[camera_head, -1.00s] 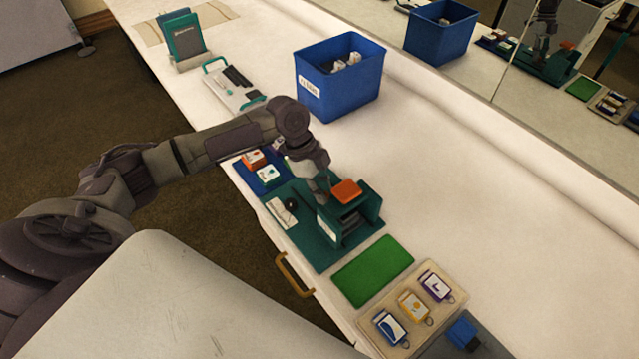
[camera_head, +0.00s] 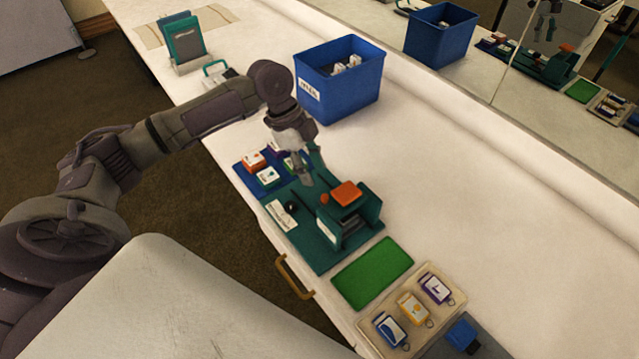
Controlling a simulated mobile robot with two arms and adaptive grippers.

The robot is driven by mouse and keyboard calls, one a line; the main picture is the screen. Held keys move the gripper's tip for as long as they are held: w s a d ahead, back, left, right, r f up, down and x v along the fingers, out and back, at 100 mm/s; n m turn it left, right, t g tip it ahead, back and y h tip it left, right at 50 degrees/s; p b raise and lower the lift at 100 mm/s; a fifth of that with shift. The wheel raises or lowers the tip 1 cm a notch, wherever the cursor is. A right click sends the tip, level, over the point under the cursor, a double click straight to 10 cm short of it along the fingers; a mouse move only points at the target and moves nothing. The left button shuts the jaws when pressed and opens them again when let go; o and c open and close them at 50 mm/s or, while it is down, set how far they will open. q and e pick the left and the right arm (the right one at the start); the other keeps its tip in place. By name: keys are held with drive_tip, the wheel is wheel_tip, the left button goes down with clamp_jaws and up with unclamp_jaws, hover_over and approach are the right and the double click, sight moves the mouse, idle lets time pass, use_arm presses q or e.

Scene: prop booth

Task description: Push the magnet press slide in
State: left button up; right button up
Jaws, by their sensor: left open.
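The magnet press (camera_head: 352,222) is a teal housing with an orange block (camera_head: 346,193) on top, standing on a dark teal base plate (camera_head: 300,243). A small round orange knob (camera_head: 323,199) shows at its left side, close to my fingers. How far in the slide sits is hard to tell at this size. My left gripper (camera_head: 311,173) is open and empty, above the left end of the press, with its fingers pointing down. It seems apart from the press. My right gripper is out of view.
A blue tray with small boxes (camera_head: 267,176) lies left of the press. A green mat (camera_head: 372,272) and a beige tray with several key tags (camera_head: 447,306) lie toward the front right. A blue bin (camera_head: 340,95) stands behind. The table's right side is clear.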

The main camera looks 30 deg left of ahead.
use_arm(q)
drive_tip(key=v, duration=0.3)
drive_tip(key=shift+r, duration=0.3)
idle(0.3)
